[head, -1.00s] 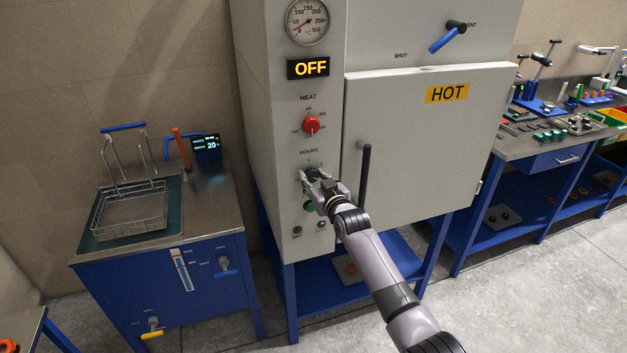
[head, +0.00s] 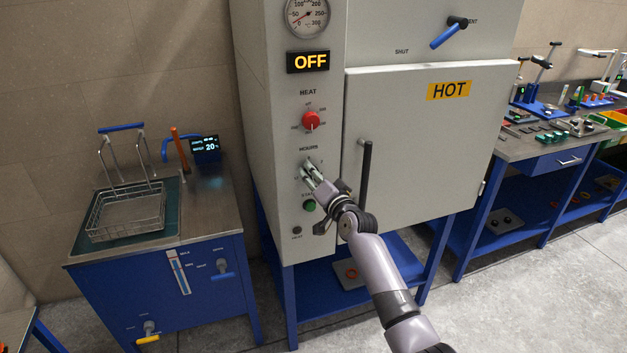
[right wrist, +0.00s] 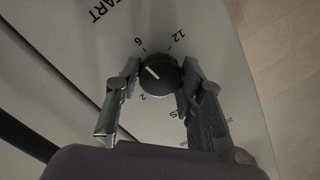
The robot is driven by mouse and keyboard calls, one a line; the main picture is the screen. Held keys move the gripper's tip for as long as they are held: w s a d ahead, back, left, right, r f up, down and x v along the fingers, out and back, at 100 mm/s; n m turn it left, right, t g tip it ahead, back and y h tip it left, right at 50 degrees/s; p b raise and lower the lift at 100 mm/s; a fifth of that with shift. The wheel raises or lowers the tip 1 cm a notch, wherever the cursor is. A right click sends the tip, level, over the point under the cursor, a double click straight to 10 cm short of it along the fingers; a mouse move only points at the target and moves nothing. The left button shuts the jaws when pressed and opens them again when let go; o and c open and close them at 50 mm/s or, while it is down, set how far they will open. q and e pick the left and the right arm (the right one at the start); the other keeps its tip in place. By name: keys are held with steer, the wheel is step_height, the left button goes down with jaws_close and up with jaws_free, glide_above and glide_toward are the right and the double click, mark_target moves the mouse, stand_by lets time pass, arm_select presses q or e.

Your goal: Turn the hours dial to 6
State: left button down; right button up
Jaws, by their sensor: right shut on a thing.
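The black hours dial (right wrist: 158,82) shows in the right wrist view, set in the pale oven panel. Its white pointer line slants up and left in the picture, between the "2" and a numeral that looks like a 6, nearer the latter. A "12" is printed to the upper right. My right gripper (right wrist: 160,68) has a finger on either side of the dial and is shut on it. In the head view my right gripper (head: 309,171) reaches the panel under the HOURS label and largely hides the dial. My left gripper is not in view.
The oven's display (head: 308,62) reads OFF. The red heat dial (head: 311,121) is above my gripper and the green button (head: 309,206) just below. The dark door handle (head: 366,175) stands close to the right. A wash bench with a wire basket (head: 127,214) is at left.

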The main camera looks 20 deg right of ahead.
steer(key=shift+f+m, duration=0.2)
steer(key=shift+m, duration=0.7)
steer(key=o, duration=1.1)
steer(key=shift+r, duration=0.15)
steer(key=shift+o, duration=0.2)
steer(key=s+d, duration=0.1)
steer(key=s, duration=1.1)
steer(key=shift+d, duration=0.3)
